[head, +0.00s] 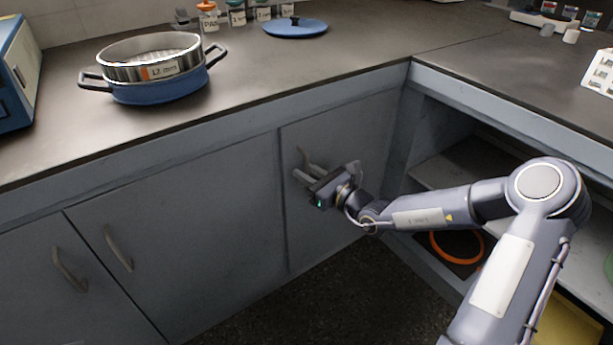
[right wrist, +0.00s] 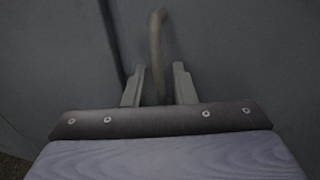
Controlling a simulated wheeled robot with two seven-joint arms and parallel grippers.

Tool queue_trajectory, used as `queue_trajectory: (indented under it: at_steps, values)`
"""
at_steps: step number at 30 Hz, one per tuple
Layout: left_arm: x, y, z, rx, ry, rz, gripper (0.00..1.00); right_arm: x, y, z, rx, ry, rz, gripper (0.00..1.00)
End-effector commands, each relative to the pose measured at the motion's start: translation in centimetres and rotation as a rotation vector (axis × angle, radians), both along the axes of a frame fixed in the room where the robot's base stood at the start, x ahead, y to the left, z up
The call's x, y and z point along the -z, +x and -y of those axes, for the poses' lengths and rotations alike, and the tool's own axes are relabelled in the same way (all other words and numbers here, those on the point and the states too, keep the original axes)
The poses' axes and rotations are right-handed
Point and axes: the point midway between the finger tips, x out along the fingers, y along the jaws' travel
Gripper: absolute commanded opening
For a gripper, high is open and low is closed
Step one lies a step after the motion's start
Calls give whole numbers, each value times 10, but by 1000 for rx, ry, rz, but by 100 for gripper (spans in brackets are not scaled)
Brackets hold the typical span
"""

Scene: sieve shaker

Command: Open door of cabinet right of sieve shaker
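The grey cabinet door (head: 345,130) nearest the inner corner is closed, with a vertical curved handle (head: 302,156) near its left edge. My right gripper (head: 306,174) is at this handle. In the right wrist view the two fingers of my right gripper (right wrist: 159,87) are apart, with the handle (right wrist: 157,45) between them and a gap on each side. The handle's lower end is hidden behind the gripper body. A blue and white machine (head: 16,75) is cut off at the left edge; I cannot tell if it is the sieve shaker. My left gripper is not in view.
Other closed doors with handles (head: 118,248) lie to the left. Right of the corner is an open shelf (head: 450,170) with an orange ring (head: 457,247) below. A blue pot with a metal sieve (head: 155,75) and a blue lid (head: 295,27) sit on the dark worktop (head: 350,60).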

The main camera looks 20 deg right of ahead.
Motion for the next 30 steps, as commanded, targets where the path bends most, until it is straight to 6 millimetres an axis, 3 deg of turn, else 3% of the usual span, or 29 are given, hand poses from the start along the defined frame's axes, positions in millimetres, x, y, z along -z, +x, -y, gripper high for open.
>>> queue_trajectory:
  at_steps: [9,15,30]
  values:
    - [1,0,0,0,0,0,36,-1,3,-2,-1,0,0,23]
    - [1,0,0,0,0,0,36,-1,3,-2,-1,0,0,0]
    - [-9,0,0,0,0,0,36,-3,-5,4,-23,-2,-1,0]
